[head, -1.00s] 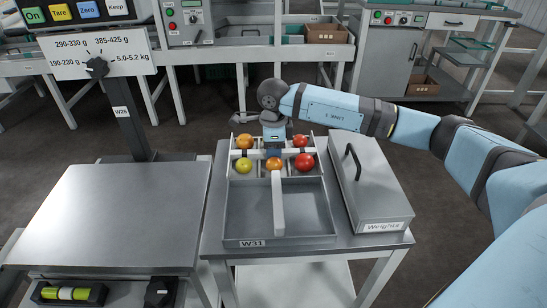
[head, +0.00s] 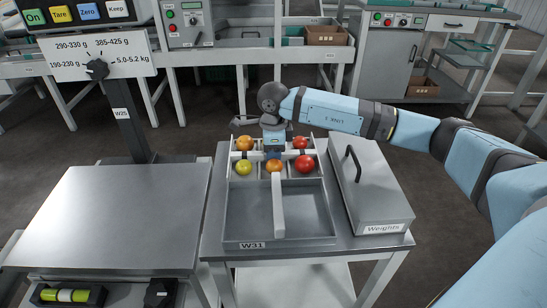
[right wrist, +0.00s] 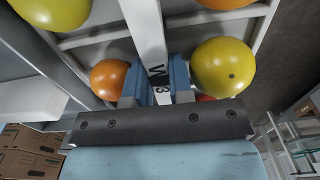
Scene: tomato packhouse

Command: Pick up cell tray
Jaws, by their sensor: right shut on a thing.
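The cell tray (head: 279,207) lies on a metal table, with a pale bar along its middle. Its back cells hold red, orange and yellow-green tomatoes, and its front part is empty. My right gripper (head: 273,150) comes down on the bar at the back, among the tomatoes. In the right wrist view its blue fingers (right wrist: 163,85) are on both sides of the pale bar (right wrist: 146,30), shut on it. A label, partly hidden, shows on the bar. The tray looks level and I cannot see any gap under it. My left gripper is out of view.
A metal box marked Weights (head: 375,195) with a black handle stands close to the tray's right. A scale with a bare steel plate (head: 115,215) is at the left, across a narrow gap. Benches with cardboard boxes (head: 325,35) stand behind.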

